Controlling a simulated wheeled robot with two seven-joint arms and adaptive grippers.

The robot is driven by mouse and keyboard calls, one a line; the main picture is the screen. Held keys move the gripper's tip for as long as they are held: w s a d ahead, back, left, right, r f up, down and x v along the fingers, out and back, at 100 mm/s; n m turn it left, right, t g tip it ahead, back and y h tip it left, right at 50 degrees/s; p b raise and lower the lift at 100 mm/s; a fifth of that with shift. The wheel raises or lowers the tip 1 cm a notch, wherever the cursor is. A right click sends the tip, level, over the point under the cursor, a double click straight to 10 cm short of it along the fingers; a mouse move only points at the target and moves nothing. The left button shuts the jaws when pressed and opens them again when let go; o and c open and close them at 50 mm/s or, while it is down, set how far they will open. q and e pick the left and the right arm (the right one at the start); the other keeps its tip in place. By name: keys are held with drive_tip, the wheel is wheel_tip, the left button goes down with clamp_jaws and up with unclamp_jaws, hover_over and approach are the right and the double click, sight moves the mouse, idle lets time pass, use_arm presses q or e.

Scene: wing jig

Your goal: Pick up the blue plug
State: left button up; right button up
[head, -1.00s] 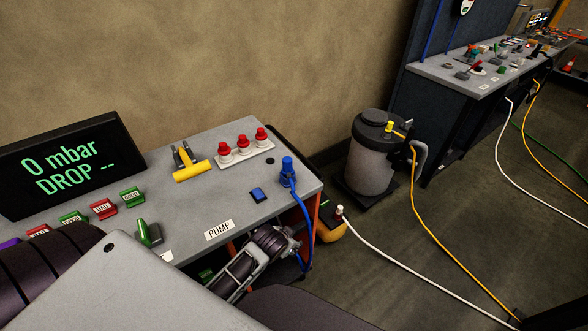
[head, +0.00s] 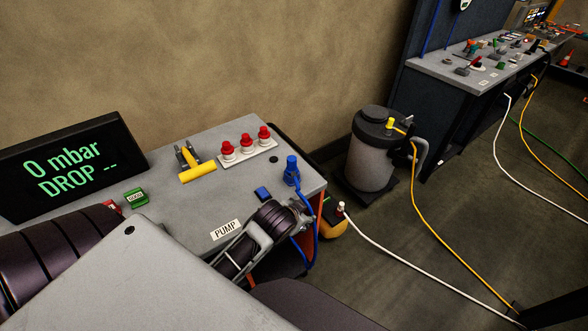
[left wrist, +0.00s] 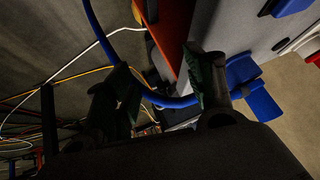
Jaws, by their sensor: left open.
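The blue plug (head: 291,170) stands upright near the right edge of the grey bench top (head: 225,195), with a blue hose (head: 310,243) hanging from it over the edge. My left gripper (head: 304,209) is open and empty, just in front of and below the plug in the head view. In the left wrist view, the plug (left wrist: 248,85) lies right of the fingers (left wrist: 163,84), outside the gap. The blue hose (left wrist: 176,101) crosses behind or between the fingers; I cannot tell which. My right gripper is not in view.
A blue button (head: 263,194) and the PUMP label (head: 226,230) are close to my left arm. Red-and-white knobs (head: 246,143) and a yellow-handled tool (head: 197,172) sit farther back. A grey canister (head: 370,164) stands on the floor beyond the bench.

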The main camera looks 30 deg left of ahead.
use_arm(q)
drive_tip(key=w+d+r+m+t+h, duration=0.1)
drive_tip(key=w+d+r+m+t, duration=0.15)
drive_tip(key=w+r, duration=0.35)
drive_tip(key=w+d+r+m+t+h, duration=0.15)
drive_tip(key=w+r+t, duration=0.25)
drive_tip(key=r, duration=0.4)
drive_tip(key=w+d+r+m+t+h, duration=0.1)
drive_tip(key=w+r+m+t, duration=0.3)
drive_tip(key=r, duration=0.3)
drive_tip(key=w+d+r+m+h, duration=0.1)
drive_tip(key=d+r+m+h, duration=0.7)
drive_tip(key=r+m+h, duration=0.15)
drive_tip(key=s+d+r+m+g+h, duration=0.1)
drive_tip(key=s+d+m+g+h, duration=0.3)
drive_tip(key=d+m+g+h, duration=0.75)
drive_tip(key=a+f+m+g+y, duration=0.6)
drive_tip(key=a+f+m+y, duration=0.5)
drive_tip(key=y, duration=0.2)
drive_tip(key=w+a+r+n+g+y, duration=0.1)
drive_tip(key=a+y, duration=0.9)
drive_tip(key=a, duration=1.3)
drive_tip(key=shift+w+a, duration=0.3)
drive_tip(key=shift+a, duration=0.1)
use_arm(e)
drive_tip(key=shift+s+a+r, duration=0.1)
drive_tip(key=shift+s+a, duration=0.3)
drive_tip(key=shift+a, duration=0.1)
